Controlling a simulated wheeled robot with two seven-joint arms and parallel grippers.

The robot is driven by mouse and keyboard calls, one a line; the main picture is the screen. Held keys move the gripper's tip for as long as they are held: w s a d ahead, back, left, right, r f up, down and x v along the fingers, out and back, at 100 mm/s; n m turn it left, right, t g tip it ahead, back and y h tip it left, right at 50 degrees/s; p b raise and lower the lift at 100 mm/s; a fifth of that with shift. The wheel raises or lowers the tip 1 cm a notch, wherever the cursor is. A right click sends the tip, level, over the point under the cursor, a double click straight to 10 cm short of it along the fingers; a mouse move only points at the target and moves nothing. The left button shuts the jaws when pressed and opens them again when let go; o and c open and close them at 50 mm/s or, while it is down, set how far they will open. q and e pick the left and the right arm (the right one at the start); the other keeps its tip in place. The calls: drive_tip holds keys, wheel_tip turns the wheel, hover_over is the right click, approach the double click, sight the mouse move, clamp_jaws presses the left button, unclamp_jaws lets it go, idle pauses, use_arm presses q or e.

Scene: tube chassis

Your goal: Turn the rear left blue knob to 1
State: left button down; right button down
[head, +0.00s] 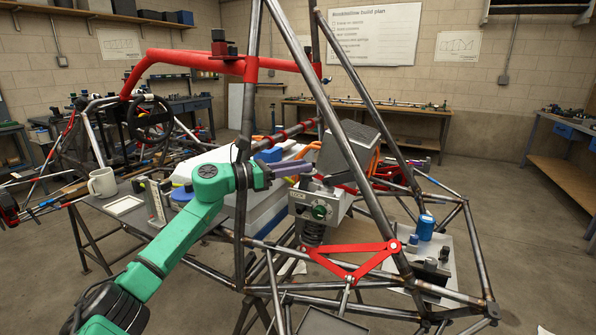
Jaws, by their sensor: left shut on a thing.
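Just below the fingertips is a grey metal block (333,214) with a label and a round green dial (319,211), above a dark coil spring (313,233). I cannot make out a blue knob or its marks at the gripper. A blue cylinder (425,228) stands on a plate at the right of the frame. My right gripper is not in view.
Steel tubes of the chassis (365,185) cross close around the gripper, with a finned grey box (350,150) to its right. A red linkage (350,262) sits lower. A white mug (102,183) and a blue round item (182,194) are on the left table.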

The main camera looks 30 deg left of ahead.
use_arm(q)
drive_tip(key=shift+r, duration=0.1)
drive_tip(key=c, duration=0.6)
unclamp_jaws()
drive_tip(key=b+v, duration=0.9)
drive_tip(key=v, duration=0.5)
drive_tip(key=shift+s+a, duration=0.15)
drive_tip(key=shift+a, duration=0.05)
